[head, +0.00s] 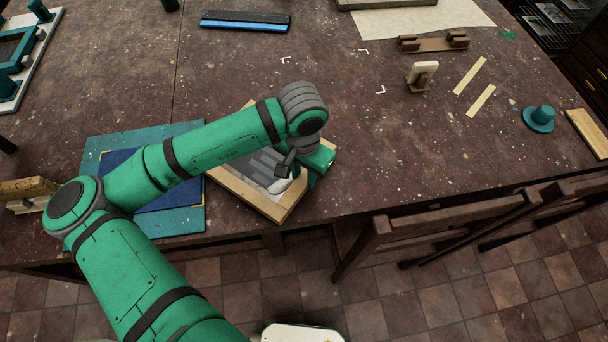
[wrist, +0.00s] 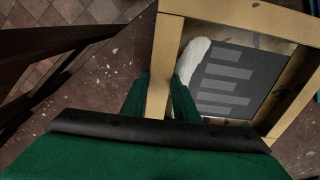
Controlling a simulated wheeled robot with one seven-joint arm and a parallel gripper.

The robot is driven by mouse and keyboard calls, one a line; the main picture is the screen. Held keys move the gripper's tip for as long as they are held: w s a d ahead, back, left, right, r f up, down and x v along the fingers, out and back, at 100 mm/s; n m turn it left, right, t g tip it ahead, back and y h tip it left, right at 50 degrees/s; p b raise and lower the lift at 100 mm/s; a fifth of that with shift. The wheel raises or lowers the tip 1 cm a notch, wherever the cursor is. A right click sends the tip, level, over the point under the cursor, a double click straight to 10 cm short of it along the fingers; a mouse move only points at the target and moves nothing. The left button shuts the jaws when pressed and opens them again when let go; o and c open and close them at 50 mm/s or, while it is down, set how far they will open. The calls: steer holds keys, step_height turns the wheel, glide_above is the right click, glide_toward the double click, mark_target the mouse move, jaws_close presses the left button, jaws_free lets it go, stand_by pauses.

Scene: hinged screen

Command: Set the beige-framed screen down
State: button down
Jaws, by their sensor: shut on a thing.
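The beige-framed screen (head: 243,196) is at the near edge of the table, partly hidden under my forearm in the head view. It has a grey panel with lighter stripes. In the wrist view its beige frame (wrist: 226,13) fills the upper right. My gripper (wrist: 160,98) is shut on one bar of this frame, a green finger on each side. A white rounded patch (wrist: 192,58) lies inside the frame beside the right finger. The gripper body (head: 318,165) shows at the screen's right side in the head view. I cannot tell how far the screen is raised or tilted.
A teal board (head: 105,140) with a dark blue sheet lies left of the screen. Wooden chairs (head: 445,228) stand along the near edge at right. The table's middle is mostly clear.

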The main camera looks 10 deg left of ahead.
steer(key=shift+r, duration=0.15)
steer(key=c, duration=1)
jaws_free()
steer(key=shift+r, duration=4)
